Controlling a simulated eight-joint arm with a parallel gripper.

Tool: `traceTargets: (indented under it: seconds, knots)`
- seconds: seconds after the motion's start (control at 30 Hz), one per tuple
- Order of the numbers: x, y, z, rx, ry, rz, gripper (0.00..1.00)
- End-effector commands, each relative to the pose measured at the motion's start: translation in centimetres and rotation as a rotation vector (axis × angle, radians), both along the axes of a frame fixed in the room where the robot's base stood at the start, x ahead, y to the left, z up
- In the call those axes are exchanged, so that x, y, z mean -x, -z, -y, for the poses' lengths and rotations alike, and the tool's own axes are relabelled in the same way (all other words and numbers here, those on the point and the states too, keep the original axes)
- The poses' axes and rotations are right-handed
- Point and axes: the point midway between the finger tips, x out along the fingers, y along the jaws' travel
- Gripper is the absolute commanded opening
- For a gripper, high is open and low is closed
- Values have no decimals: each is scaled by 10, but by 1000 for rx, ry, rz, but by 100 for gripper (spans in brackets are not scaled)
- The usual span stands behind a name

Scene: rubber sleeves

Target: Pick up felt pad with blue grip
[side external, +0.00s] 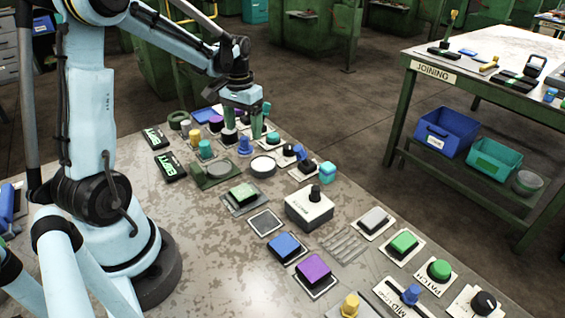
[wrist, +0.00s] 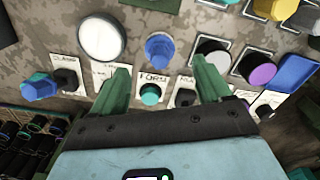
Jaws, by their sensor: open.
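A blue knobbed piece (side external: 245,145), which looks like the felt pad with the blue grip, stands upright on the bench among the other pieces. In the wrist view this blue piece (wrist: 158,49) lies just beyond and between my fingertips; its underside, where any felt would be, is hidden. My gripper (side external: 242,128) has two green fingers spread apart with nothing between them, above the far part of the bench. In the wrist view my gripper (wrist: 162,72) points toward the blue piece, and I cannot tell the exact height gap.
A white round disc (wrist: 101,38) lies left of the blue piece, a grey disc (wrist: 213,50) and purple disc (wrist: 262,72) right. A teal button (wrist: 150,94) sits on the FORM card between the fingers. Bare bench (side external: 180,220) shows nearer my base.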

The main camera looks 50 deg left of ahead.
Motion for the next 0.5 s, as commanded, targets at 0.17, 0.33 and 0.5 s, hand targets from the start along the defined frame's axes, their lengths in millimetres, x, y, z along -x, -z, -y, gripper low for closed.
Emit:
traceTargets:
  seconds: [0.17, 0.33, 0.5]
  knots:
    - [0, 18, 0, 0, 0, 0, 77]
    - [0, 40, 0, 0, 0, 0, 77]
    - [0, 51, 0, 0, 0, 0, 77]
